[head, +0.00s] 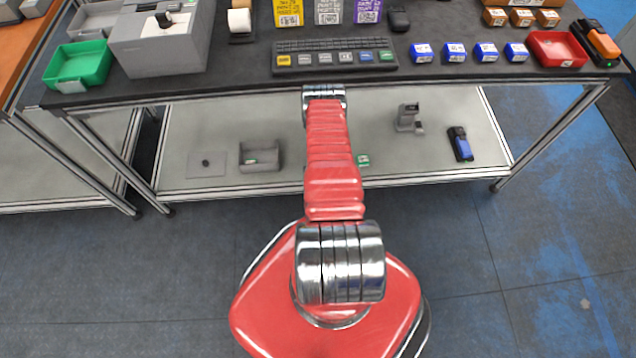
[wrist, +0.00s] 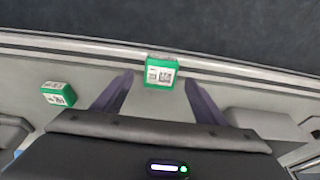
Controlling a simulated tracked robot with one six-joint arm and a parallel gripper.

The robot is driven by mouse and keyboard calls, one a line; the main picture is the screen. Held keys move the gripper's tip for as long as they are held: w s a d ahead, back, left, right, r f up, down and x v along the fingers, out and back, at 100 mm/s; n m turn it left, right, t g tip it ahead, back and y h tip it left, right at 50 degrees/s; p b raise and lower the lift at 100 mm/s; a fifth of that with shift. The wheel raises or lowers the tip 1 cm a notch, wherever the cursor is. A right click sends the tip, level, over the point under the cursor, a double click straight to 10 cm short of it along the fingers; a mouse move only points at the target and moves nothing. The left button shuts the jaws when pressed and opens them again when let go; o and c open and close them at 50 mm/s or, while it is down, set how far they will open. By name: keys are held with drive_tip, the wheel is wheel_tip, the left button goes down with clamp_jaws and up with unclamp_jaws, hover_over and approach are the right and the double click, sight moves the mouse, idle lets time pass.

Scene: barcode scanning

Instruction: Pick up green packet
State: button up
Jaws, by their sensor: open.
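In the wrist view a green packet (wrist: 160,75) with a white printed label lies near the shelf's metal rail. My gripper (wrist: 159,82) is open, with one dark finger on each side of this packet and visible gaps between. A second green packet (wrist: 58,94) with a white label lies to the left, outside the fingers. In the head view a small green packet (head: 363,160) shows on the lower shelf, just right of my red arm. My gripper is hidden behind the arm there.
The lower shelf (head: 215,130) also holds a grey holder (head: 259,157), a grey stand (head: 409,118) and a dark-and-blue device (head: 460,144). The dark tabletop (head: 225,88) lies above it. A metal rail (wrist: 80,45) borders the shelf, with dark floor beyond.

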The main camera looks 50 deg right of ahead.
drive_tip(key=shift+x, duration=1.2)
drive_tip(key=shift+c, duration=0.6)
drive_tip(key=c, duration=1.1)
drive_tip(key=shift+r, duration=0.2)
drive_tip(key=shift+r, duration=4.85)
